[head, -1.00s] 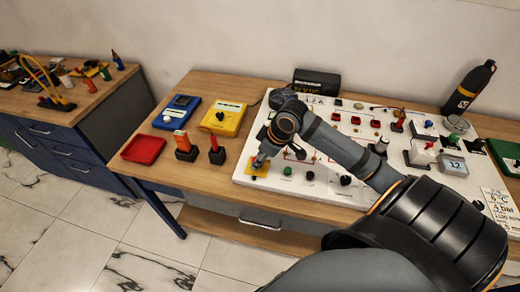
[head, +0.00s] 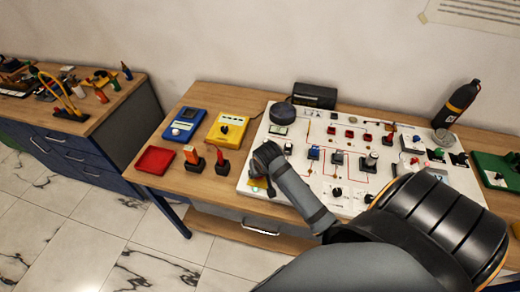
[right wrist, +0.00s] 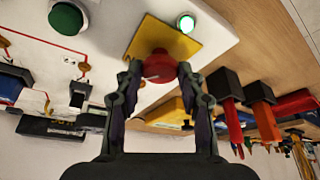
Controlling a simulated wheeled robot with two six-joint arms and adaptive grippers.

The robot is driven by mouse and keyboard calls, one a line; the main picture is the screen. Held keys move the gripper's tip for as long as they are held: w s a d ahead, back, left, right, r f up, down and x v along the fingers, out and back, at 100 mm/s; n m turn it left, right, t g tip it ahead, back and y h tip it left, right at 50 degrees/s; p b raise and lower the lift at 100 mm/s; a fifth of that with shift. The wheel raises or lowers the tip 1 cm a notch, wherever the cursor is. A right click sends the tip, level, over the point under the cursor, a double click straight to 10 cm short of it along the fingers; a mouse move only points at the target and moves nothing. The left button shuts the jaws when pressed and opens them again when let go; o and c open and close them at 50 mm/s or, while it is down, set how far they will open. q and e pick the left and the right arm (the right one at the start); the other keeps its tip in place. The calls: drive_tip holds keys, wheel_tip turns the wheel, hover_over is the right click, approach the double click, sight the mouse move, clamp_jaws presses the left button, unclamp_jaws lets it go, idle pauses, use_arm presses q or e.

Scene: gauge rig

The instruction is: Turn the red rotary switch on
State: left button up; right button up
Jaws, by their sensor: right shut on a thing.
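The red rotary switch (right wrist: 160,66) is a round red knob with a pale pointer mark, set on a square yellow plate (right wrist: 163,38) near a corner of the white panel (right wrist: 213,30). In the right wrist view my right gripper (right wrist: 158,78) has its fingers shut on the two sides of the knob. In the head view my right gripper (head: 261,186) is low over the left front of the white panel, and my own arm hides the knob there. A small green lamp (right wrist: 186,23) beside the yellow plate looks bright. My left gripper is not in view.
A large green button (right wrist: 67,18) is on the panel near the switch. Left of the panel are a red tray (head: 155,160), a blue meter (head: 184,124), a yellow device (head: 227,130), and orange and red-handled items in black holders. A black bottle (head: 456,103) stands at the back right.

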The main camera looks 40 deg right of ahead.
drive_tip(key=shift+m+p, duration=0.8)
drive_tip(key=o, duration=1.2)
drive_tip(key=shift+c, duration=0.2)
drive_tip(key=shift+h, duration=0.3)
drive_tip(key=v, duration=1.2)
